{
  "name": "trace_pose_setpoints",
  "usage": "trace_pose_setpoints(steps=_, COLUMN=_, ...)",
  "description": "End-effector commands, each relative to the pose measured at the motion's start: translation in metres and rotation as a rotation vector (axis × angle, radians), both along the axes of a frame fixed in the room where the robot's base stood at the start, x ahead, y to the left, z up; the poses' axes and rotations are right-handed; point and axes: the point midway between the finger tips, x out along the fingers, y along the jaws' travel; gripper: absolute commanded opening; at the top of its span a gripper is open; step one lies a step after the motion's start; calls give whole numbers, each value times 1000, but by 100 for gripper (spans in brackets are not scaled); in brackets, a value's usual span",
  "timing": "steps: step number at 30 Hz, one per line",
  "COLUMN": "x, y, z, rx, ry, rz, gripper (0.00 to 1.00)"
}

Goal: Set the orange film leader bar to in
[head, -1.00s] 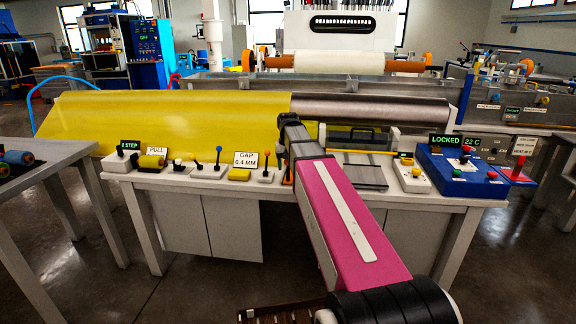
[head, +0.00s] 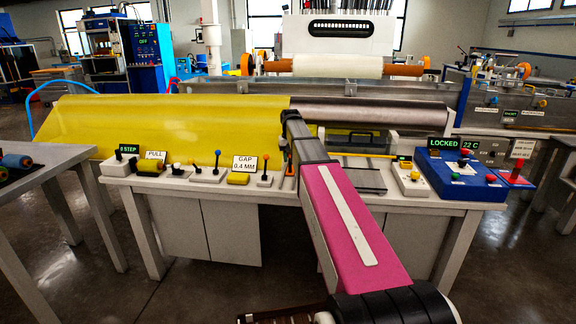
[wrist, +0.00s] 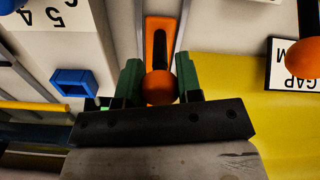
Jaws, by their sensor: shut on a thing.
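The orange film leader bar shows in the wrist view as a round orange knob (wrist: 159,88) at the near end of an upright orange plate (wrist: 161,30) with a dark slot. My gripper (wrist: 160,84) has its two green fingers on either side of the knob, shut on it. In the head view my gripper is hidden behind my own arm, which reaches to the worktable's back half. A little orange (head: 289,169) shows just left of the arm there, probably part of the same bar's mount.
Blue-knobbed (head: 217,155) and orange-knobbed (head: 266,158) levers stand left of my arm, near the GAP sign (head: 245,162). A yellow sheet (head: 180,125) lies behind them. A blue box (head: 460,178) reading LOCKED is at right. A blue open piece (wrist: 73,82) is left of my gripper.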

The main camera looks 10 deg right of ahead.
Motion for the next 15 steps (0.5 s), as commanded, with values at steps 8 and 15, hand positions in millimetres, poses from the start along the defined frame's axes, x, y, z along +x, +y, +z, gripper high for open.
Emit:
trace_pose_setpoints(steps=8, x=68, y=-21, z=1, rx=-1, ry=1, rz=-1, gripper=0)
trace_pose_setpoints(steps=15, x=91, y=-29, z=1, rx=0, ry=0, rz=0, gripper=0)
